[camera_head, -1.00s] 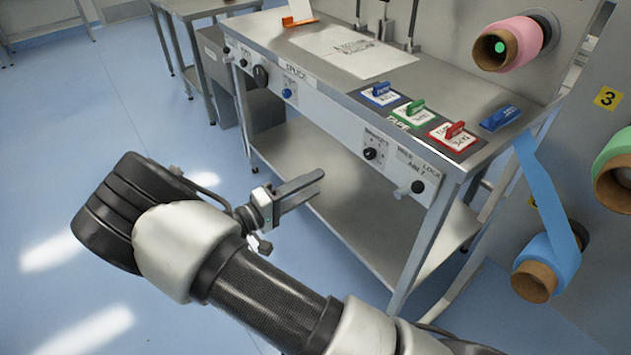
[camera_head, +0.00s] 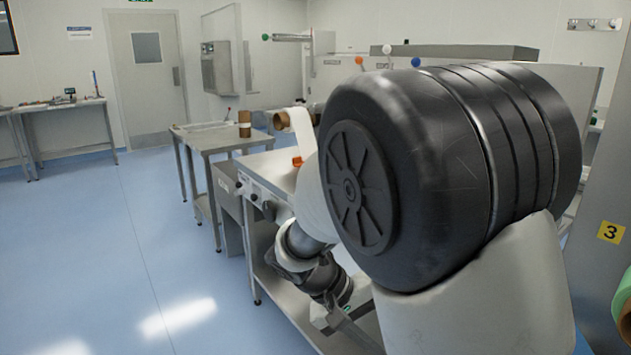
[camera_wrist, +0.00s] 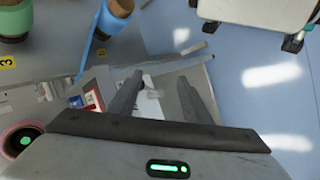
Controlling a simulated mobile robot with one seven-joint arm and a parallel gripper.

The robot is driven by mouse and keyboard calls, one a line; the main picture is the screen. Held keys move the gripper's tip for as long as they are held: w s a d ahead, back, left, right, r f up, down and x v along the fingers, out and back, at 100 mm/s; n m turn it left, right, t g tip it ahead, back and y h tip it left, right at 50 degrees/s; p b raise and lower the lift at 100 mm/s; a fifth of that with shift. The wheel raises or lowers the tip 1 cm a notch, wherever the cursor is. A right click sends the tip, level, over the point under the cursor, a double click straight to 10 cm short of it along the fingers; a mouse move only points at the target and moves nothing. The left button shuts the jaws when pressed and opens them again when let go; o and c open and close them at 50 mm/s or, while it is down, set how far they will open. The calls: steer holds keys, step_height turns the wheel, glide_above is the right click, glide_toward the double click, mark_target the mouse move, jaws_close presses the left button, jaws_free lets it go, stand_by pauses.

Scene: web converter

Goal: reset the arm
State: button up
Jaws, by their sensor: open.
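My arm fills the right half of the head view, its large black joint close to the camera. My gripper (camera_head: 345,322) is low in the middle of that view, partly hidden by the arm, beside the steel splice table (camera_head: 285,160). In the wrist view my gripper (camera_wrist: 160,77) is open, its two fingers apart with nothing held between them. The table (camera_wrist: 165,60) lies beyond the fingers in that view, with a white sheet (camera_wrist: 150,82) showing between them. I cannot tell the exact distance to the table.
In the head view, a side table (camera_head: 225,138) stands behind; open blue floor (camera_head: 90,240) lies left.

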steer(key=s+d+r+t+y, duration=0.1)
steer(key=s+r+t+y, duration=0.55)
steer(key=s+r, duration=0.65)
step_height(320, 180, up, 24)
steer(key=g+y+p, duration=0.1)
steer(key=p, duration=2.3)
steer(key=shift+s, duration=0.15)
steer(key=shift+y, duration=0.25)
